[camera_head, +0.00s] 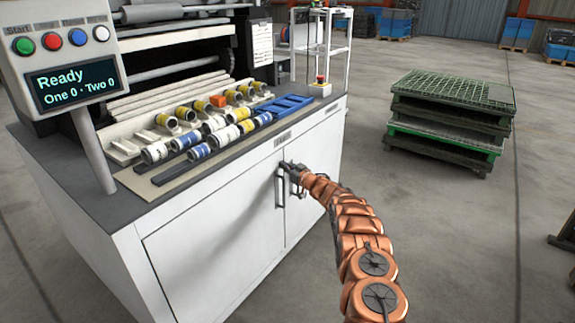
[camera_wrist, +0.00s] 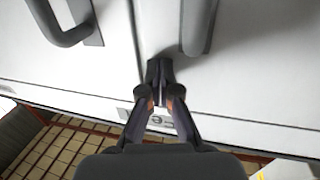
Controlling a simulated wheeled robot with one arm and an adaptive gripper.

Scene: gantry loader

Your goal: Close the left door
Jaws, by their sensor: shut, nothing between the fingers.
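The white cabinet's left door (camera_head: 215,230) lies flush or nearly flush with its front in the head view. Its dark upright handle (camera_head: 280,187) is near the right edge. The right door (camera_head: 318,165) also looks flush. My gripper (camera_head: 291,168) is at the upper part of the handles, by the seam between the doors, and partly hides that spot. In the wrist view my gripper (camera_wrist: 160,70) is shut and empty, its tips close to the white door face. One handle (camera_wrist: 197,25) is just beside the tips, the other handle (camera_wrist: 72,28) farther left. Contact cannot be told.
Above the doors is a dark worktop (camera_head: 75,180) with several rollers and a blue tray (camera_head: 283,106). A control panel (camera_head: 65,50) reading "Ready" stands at the left. Stacked green pallets (camera_head: 455,92) stand on the right. The floor between is clear.

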